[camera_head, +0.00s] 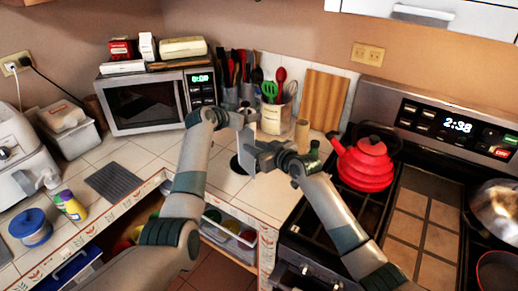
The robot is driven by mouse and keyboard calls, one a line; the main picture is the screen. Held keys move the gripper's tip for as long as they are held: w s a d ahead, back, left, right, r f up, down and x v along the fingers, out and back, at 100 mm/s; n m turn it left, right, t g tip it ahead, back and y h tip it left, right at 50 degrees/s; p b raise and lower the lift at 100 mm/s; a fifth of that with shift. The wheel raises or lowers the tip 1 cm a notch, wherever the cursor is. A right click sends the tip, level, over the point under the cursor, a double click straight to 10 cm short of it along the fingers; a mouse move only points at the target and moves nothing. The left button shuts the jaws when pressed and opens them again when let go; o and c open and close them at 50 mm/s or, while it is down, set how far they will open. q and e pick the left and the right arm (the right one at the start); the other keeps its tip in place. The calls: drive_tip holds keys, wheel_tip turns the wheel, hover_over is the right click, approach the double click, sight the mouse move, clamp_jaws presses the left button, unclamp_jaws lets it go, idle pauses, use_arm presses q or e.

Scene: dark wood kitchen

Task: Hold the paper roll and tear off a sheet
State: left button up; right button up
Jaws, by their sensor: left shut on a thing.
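My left gripper (244,128) is over the counter in front of the utensil crock, at the end of the arm that comes in from the left. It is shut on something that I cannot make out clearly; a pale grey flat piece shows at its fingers. My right gripper (250,160) is just below it, pointing left, close to the left one. Whether its fingers are open or shut is unclear. A dark round base (238,166) shows beside the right gripper, partly hidden. I cannot clearly identify the paper roll; a tan upright cylinder (302,134) stands behind my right wrist.
A crock (274,119) of utensils and a wooden board (323,98) stand at the back wall. A red kettle (366,164) sits on the stove, right of my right arm. A microwave (152,101) is at back left.

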drive_tip(key=shift+x, duration=0.95)
drive_tip(key=shift+c, duration=0.4)
clamp_jaws()
drive_tip(key=shift+s, duration=0.15)
idle(0.7)
drive_tip(key=shift+s+a+r, duration=0.1)
drive_tip(key=shift+s+r, duration=0.25)
drive_tip(key=shift+s, duration=0.3)
drive_tip(key=shift+s+a+r, duration=0.15)
drive_tip(key=shift+s+r, duration=0.2)
drive_tip(key=shift+s, duration=0.3)
drive_tip(key=shift+s+a+r, duration=0.1)
drive_tip(key=shift+s+r, duration=0.2)
drive_tip(key=shift+s, duration=0.35)
use_arm(q)
drive_tip(key=o, duration=1.2)
drive_tip(key=shift+c, duration=0.2)
